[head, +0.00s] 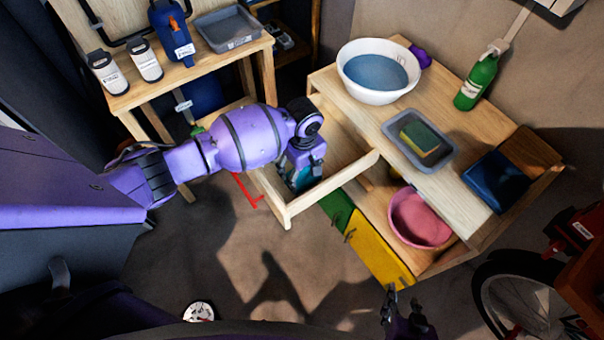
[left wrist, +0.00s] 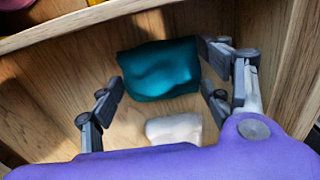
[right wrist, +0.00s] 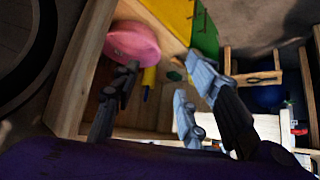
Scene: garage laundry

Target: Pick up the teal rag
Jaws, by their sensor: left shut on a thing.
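The teal rag (left wrist: 160,68) is a crumpled, dark teal cloth in the open wooden drawer (head: 335,184). In the left wrist view it lies between the fingertips of my left gripper (left wrist: 158,88), which is shut on it. In the head view my left gripper (head: 302,172) is down inside the drawer, and it hides most of the rag, with a bit of teal (head: 297,178) showing. My right gripper (head: 404,308) is low in the head view, away from the drawer; its fingers are apart and empty in the right wrist view (right wrist: 160,95).
A white cloth (left wrist: 175,129) lies beside the rag in the drawer. The bench above holds a white basin (head: 362,93), a grey tray (head: 393,128) with a sponge, and a green bottle (head: 476,82). A pink bowl (head: 420,218) is on the lower shelf. A bicycle wheel (head: 520,290) stands at the right.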

